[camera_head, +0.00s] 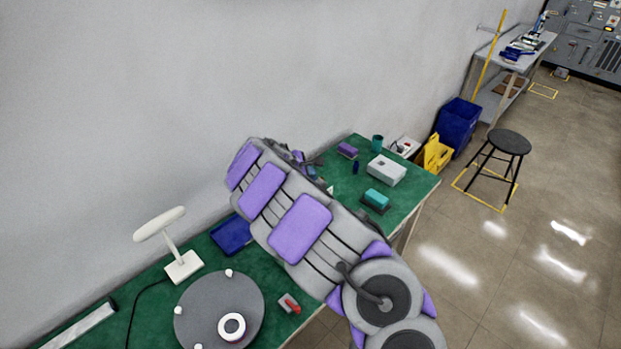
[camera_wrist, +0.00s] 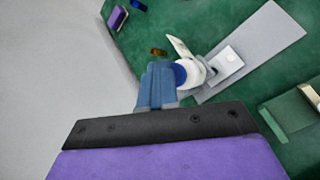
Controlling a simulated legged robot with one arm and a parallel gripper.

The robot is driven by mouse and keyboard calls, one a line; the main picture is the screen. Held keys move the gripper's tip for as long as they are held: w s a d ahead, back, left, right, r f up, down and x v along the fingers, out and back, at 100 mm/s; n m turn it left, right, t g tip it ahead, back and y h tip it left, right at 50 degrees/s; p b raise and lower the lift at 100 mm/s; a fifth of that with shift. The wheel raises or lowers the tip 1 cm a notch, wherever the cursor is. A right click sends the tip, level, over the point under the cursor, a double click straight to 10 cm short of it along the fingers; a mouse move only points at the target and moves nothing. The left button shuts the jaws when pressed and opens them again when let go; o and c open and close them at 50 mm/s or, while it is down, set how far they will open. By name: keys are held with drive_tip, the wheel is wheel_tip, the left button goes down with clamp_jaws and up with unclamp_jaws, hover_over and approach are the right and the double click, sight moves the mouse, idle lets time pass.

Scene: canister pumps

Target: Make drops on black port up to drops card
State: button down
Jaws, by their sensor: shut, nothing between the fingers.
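In the wrist view my gripper (camera_wrist: 158,75) has blue fingers, closed together and empty. Its tips are beside a white round pump body (camera_wrist: 194,72) with a blue disc on its near face; I cannot tell whether they touch it. A small white card-like plate (camera_wrist: 179,46) stands tilted at its far side. The pump body joins a white block (camera_wrist: 228,61) on a grey base plate (camera_wrist: 270,45). I cannot make out a black port or any drops. In the head view my arm covers this part of the bench, and the fingers cannot be made out.
A small amber piece (camera_wrist: 158,51) lies beyond the fingers. On the green bench (camera_head: 340,185) are a light grey box (camera_head: 386,170), a teal block (camera_head: 377,197) and a teal cup (camera_head: 377,142). A white lamp (camera_head: 181,265), blue tray (camera_head: 232,234) and round grey disc (camera_head: 205,298) are nearer.

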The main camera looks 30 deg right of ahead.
drive_tip(key=shift+f, duration=0.25)
drive_tip(key=shift+r, duration=0.1)
idle(0.5)
drive_tip(key=shift+r+p, duration=0.7)
drive_tip(key=shift+r, duration=0.25)
wheel_tip(320, 180, up, 5)
drive_tip(key=p, duration=0.3)
drive_tip(key=shift+f+p, duration=0.15)
drive_tip(key=shift+p, duration=0.15)
idle(0.4)
